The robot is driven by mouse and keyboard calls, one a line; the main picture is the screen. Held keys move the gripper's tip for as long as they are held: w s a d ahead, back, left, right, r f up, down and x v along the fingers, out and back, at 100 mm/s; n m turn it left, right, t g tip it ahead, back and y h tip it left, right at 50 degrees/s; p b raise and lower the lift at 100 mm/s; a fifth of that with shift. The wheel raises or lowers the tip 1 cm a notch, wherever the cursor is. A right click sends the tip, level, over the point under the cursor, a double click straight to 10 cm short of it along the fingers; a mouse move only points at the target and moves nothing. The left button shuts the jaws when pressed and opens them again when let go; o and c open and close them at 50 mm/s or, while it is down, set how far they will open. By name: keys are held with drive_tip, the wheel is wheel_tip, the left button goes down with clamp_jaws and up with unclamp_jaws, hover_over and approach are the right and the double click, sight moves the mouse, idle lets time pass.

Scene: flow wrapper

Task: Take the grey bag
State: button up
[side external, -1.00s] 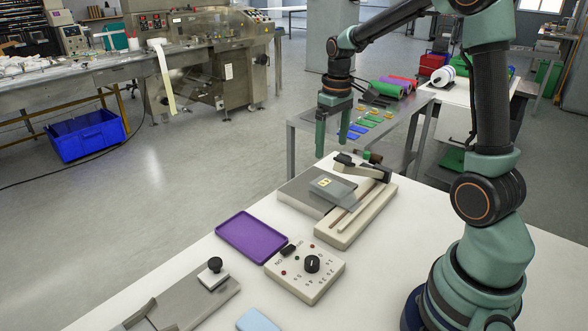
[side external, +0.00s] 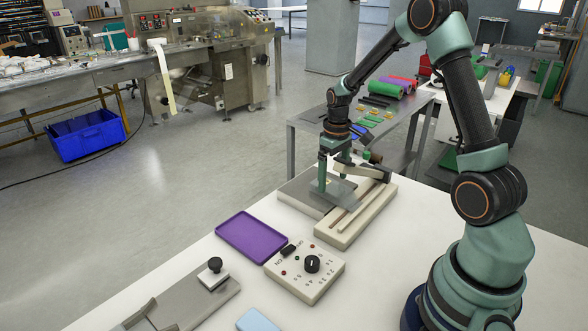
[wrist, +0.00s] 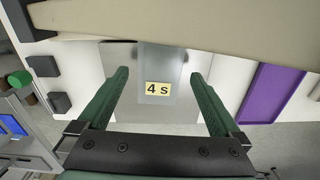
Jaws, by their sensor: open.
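The grey bag (side external: 343,192) lies flat on the sealer's grey plate, its far end toward the sealer's beige body. In the wrist view the grey bag (wrist: 160,58) carries a yellow label reading "4 S". My gripper (side external: 333,176) is lowered just over the bag, and one finger hides part of it in the side view. In the wrist view my open gripper (wrist: 158,75) has one green finger on each side of the bag. The jaws are apart with nothing held. I cannot tell whether the fingertips touch the plate.
The beige sealer (side external: 345,232) with its raised arm (side external: 372,174) stands close right of my gripper. A purple tray (side external: 251,237), a control box with a black knob (side external: 312,263) and a grey fixture with a black knob (side external: 215,264) sit nearer. White table shows between them.

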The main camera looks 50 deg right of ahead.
drive_tip(key=shift+f, duration=1.35)
drive_tip(key=c, duration=1.2)
drive_tip(key=shift+c, duration=0.2)
drive_tip(key=shift+r, duration=0.2)
